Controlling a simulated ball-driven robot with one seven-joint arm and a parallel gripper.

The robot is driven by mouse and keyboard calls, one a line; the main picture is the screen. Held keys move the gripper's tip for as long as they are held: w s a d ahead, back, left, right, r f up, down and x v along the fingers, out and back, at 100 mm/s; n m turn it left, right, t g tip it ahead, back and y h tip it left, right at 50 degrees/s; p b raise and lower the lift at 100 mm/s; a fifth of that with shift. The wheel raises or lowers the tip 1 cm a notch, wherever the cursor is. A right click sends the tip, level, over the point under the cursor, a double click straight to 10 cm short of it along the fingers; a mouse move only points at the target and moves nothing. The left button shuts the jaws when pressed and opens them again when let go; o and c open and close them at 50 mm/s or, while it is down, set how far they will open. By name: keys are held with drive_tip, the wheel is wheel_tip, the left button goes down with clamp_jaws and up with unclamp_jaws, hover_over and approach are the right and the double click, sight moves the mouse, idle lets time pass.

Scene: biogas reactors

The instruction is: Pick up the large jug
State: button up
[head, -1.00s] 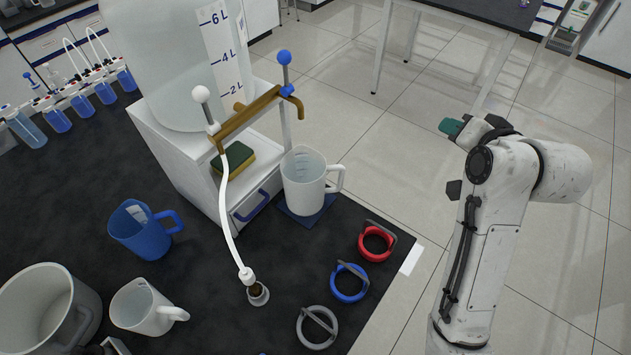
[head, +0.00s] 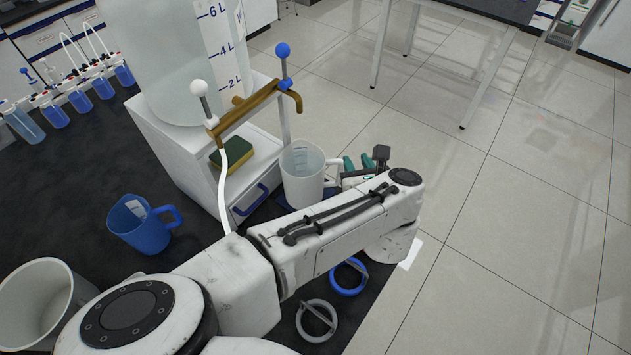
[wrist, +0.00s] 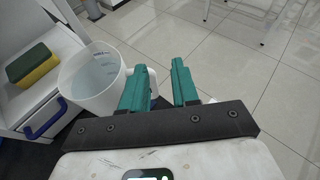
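A white jug (head: 302,178) with a side handle stands upright below the brown tap bar, beside the white stand. It also shows in the wrist view (wrist: 88,88), left of my fingers, with its handle pointing toward them. My gripper (head: 358,163) is just right of this jug at handle height. In the wrist view my two teal fingers (wrist: 160,88) are apart. Part of the white handle shows behind and beside the left finger; contact cannot be told. A bigger white vessel (head: 38,298) at lower left is cut off by the frame and my arm.
A blue jug (head: 143,224) stands on the dark bench. A large tank (head: 175,70) sits on the white stand (head: 170,165) with a sponge (head: 232,155). A blue ring (head: 348,277) and a grey ring (head: 316,320) lie near the bench edge. Open floor is at right.

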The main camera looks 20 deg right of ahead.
drive_tip(key=a+f, duration=0.1)
drive_tip(key=a, duration=0.1)
drive_tip(key=b, duration=0.8)
approach(338, 181)
drive_tip(key=w, duration=0.1)
drive_tip(key=w+d, duration=0.1)
drive_tip(key=w, duration=0.1)
drive_tip(key=shift+f+m, duration=0.15)
drive_tip(key=shift+m, duration=0.15)
drive_tip(key=shift+w, duration=0.45)
drive_tip(key=b+x, duration=0.3)
drive_tip(key=x, duration=0.2)
drive_tip(key=shift+w+f, duration=0.2)
drive_tip(key=shift+w+d, duration=0.1)
drive_tip(key=shift+w, duration=0.35)
drive_tip(key=shift+c, duration=0.4)
clamp_jaws()
